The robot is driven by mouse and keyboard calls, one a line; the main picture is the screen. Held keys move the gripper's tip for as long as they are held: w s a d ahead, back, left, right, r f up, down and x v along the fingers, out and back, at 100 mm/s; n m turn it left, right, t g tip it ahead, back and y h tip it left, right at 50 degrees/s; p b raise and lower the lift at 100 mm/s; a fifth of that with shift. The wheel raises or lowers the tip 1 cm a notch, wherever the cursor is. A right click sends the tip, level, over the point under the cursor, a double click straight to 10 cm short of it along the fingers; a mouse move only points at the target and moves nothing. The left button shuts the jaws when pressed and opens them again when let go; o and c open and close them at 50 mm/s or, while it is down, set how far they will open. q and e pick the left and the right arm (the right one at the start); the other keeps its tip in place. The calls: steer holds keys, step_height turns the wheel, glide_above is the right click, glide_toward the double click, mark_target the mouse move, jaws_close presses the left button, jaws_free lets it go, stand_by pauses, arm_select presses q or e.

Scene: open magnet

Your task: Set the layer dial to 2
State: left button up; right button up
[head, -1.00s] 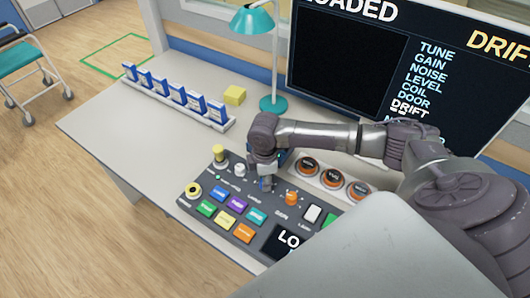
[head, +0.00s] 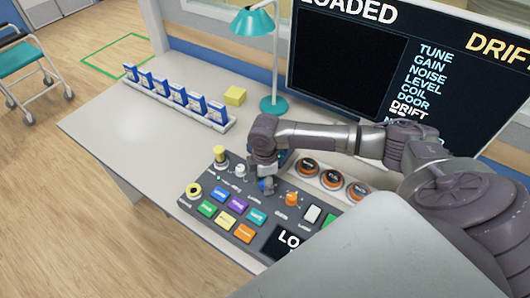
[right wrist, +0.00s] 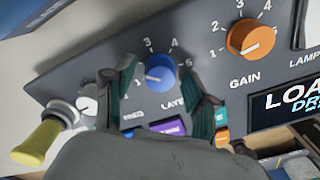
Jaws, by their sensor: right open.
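The blue layer dial (right wrist: 160,74) sits on the dark console in the right wrist view. Its white mark points left and slightly down, toward the low end of the scale. The 3, 4 and 5 are readable around it; the 2 is not clearly seen behind a finger. My right gripper (right wrist: 161,92) is open, with one finger on each side of the dial; I cannot tell whether they touch it. In the head view the right gripper (head: 266,186) points down at the console and mostly covers the dial. My left gripper is not in view.
An orange gain dial (right wrist: 250,37) is right of the layer dial. A yellow-topped lever (right wrist: 38,145) and coloured buttons (head: 237,204) lie close by. The screen (head: 350,60) reads DRIFT. A lamp (head: 273,104) and a rack of blue cards (head: 225,127) stand behind.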

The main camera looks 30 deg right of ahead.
step_height(320, 180, up, 12)
stand_by(0.6)
stand_by(0.5)
